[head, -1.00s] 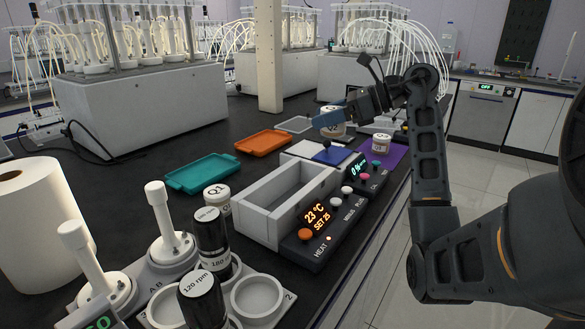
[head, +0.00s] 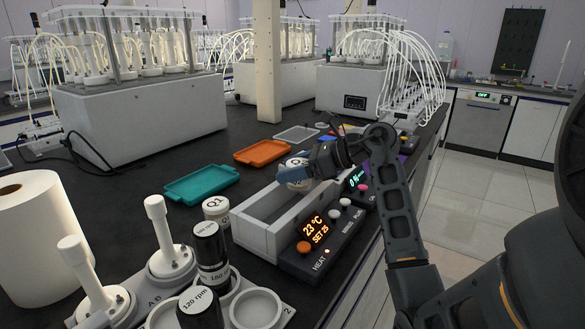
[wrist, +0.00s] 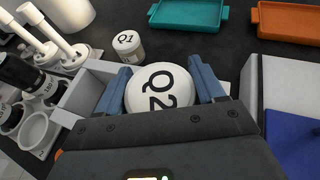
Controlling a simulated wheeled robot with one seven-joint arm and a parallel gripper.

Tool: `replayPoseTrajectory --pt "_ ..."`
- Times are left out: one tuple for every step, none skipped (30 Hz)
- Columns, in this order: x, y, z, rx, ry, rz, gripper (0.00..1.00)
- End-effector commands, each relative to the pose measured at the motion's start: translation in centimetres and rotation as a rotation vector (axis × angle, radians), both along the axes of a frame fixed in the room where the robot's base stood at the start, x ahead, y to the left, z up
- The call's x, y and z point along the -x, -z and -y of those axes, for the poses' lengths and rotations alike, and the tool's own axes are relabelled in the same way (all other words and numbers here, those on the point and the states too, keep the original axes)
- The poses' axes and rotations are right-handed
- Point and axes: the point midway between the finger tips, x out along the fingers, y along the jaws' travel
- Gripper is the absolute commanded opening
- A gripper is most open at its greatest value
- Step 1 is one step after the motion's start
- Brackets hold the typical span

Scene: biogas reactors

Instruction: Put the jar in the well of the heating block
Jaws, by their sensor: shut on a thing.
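My gripper (head: 308,170) is shut on a white-lidded jar marked Q2 (head: 294,172). In the wrist view the Q2 jar (wrist: 160,90) sits between the two blue fingers, its lid facing the camera. The heating block (head: 246,229) is a light grey box with a long rectangular well, open at the top. Its front panel reads 23 °C, SET 25. The gripper holds the jar above the far end of the block. The well looks empty where I can see it; its far part is hidden by the gripper and jar.
A second jar, Q1 (head: 216,209), stands beside the block's left end. A teal tray (head: 202,184) and an orange tray (head: 262,152) lie behind. A blue plate (wrist: 292,140) is right of the block.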

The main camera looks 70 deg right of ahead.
Motion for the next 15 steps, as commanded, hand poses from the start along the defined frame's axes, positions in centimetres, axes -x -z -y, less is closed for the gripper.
replayPoseTrajectory --pt "0.0 -0.1 0.0 0.001 0.000 0.000 0.33" --pt "0.0 -0.1 0.0 0.001 0.000 0.000 0.33" --pt "0.0 -0.1 0.0 0.001 0.000 0.000 0.33" --pt "0.0 0.0 0.0 0.001 0.000 0.000 0.33" --pt "0.0 0.0 0.0 0.001 0.000 0.000 0.33" --pt "0.0 0.2 0.0 0.001 0.000 0.000 0.33" --pt "0.0 0.3 0.0 0.001 0.000 0.000 0.33" --pt "0.0 0.4 0.0 0.001 0.000 0.000 0.33" --pt "0.0 0.5 0.0 0.001 0.000 0.000 0.33" --pt "0.0 0.6 0.0 0.001 0.000 0.000 0.33" --pt "0.0 0.7 0.0 0.001 0.000 0.000 0.33" --pt "0.0 0.8 0.0 0.000 0.000 0.000 0.33" --pt "0.0 0.8 0.0 0.000 0.000 0.000 0.33" --pt "0.0 0.9 0.0 0.000 0.000 0.000 0.33" --pt "0.0 1.0 0.0 0.000 0.000 0.000 0.33"
